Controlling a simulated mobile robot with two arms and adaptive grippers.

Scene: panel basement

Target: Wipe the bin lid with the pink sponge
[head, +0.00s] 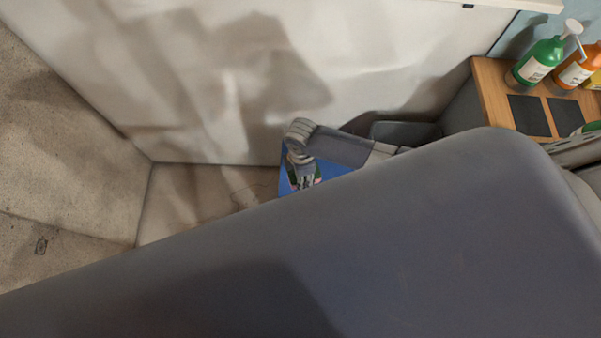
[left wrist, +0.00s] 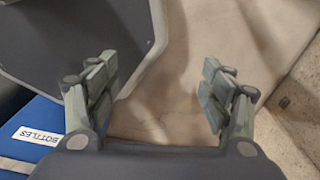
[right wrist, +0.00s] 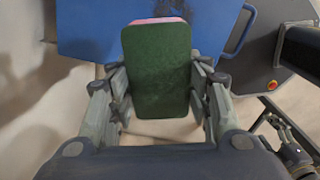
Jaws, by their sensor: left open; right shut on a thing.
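The pink sponge (right wrist: 160,70) is in my right gripper (right wrist: 162,82); its dark green scouring face shows in the right wrist view, with a pink edge at the top. The blue bin lid (right wrist: 90,35) lies beyond the sponge, with a dark smudge on it near the top. I cannot tell whether sponge and lid touch. In the head view my right gripper (head: 305,178) is over the blue lid (head: 286,178), mostly hidden by my large grey arm. My left gripper (left wrist: 160,95) is open and empty above the floor, beside a blue bin labelled BOTTLES (left wrist: 35,133).
A wooden shelf (head: 490,95) at the upper right holds a green pump bottle (head: 538,62) and an orange bottle (head: 577,68). A pale wall panel (head: 200,80) stands behind the bin. Bare floor (head: 50,180) is free at the left.

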